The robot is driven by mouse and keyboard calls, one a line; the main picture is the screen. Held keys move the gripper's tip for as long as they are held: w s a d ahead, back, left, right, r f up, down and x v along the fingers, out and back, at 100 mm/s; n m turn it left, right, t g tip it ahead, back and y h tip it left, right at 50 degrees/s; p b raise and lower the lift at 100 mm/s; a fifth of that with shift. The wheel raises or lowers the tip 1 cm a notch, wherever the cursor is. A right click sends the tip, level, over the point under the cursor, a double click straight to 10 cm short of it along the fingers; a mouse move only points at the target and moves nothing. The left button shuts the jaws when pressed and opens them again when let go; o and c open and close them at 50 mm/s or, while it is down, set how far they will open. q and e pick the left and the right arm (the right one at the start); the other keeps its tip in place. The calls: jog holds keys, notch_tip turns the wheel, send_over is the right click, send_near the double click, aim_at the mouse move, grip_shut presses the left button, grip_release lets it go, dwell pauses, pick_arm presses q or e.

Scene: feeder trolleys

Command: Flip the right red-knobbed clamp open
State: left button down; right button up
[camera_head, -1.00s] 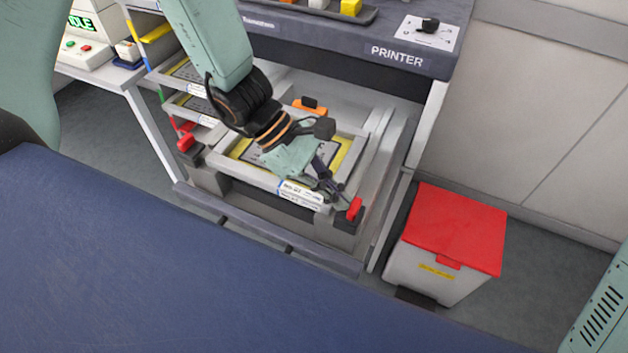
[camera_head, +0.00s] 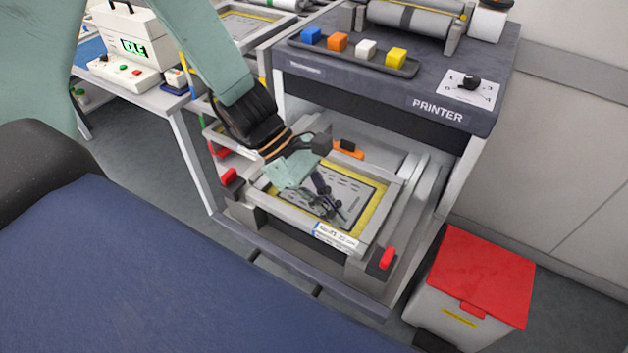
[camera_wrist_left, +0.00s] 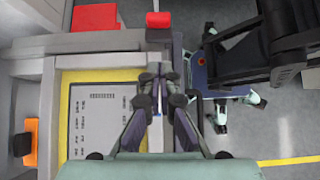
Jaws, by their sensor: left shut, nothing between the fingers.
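The right red-knobbed clamp (camera_head: 387,258) is at the front right corner of the printer's lower bay, beside a framed stencil (camera_head: 372,240) with a yellow border. Its red knob shows at the top of the left wrist view (camera_wrist_left: 158,19). I cannot tell clearly whether its lever is open. My left gripper (camera_head: 335,212) is shut and empty over the frame's front part, apart from the knob. Its fingers (camera_wrist_left: 158,82) point towards the knob in the wrist view. The left red-knobbed clamp (camera_head: 229,176) is at the front left corner. My right gripper is out of view.
An orange-and-black clamp (camera_head: 348,149) sits at the frame's back edge. The printer top (camera_head: 395,95) overhangs the bay. A red-lidded bin (camera_head: 480,268) stands to the right. My blue base deck fills the front left.

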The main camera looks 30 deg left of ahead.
pick_arm(q)
jog(key=p+v, duration=0.2)
jog(key=v, duration=0.2)
jog(key=shift+a+r, duration=0.25)
jog(key=shift+w+a+f, duration=0.1)
jog(key=shift+a, duration=0.05)
jog(key=s+a+f+m+y, duration=0.3)
jog(key=s+f+m+y, duration=0.6)
jog(key=s+f+m, duration=1)
notch_tip(320, 180, down, 11)
jog(key=n+b, duration=0.1)
jog(key=b, duration=1.1)
jog(key=shift+s+n, duration=0.2)
jog(key=shift+n, duration=0.2)
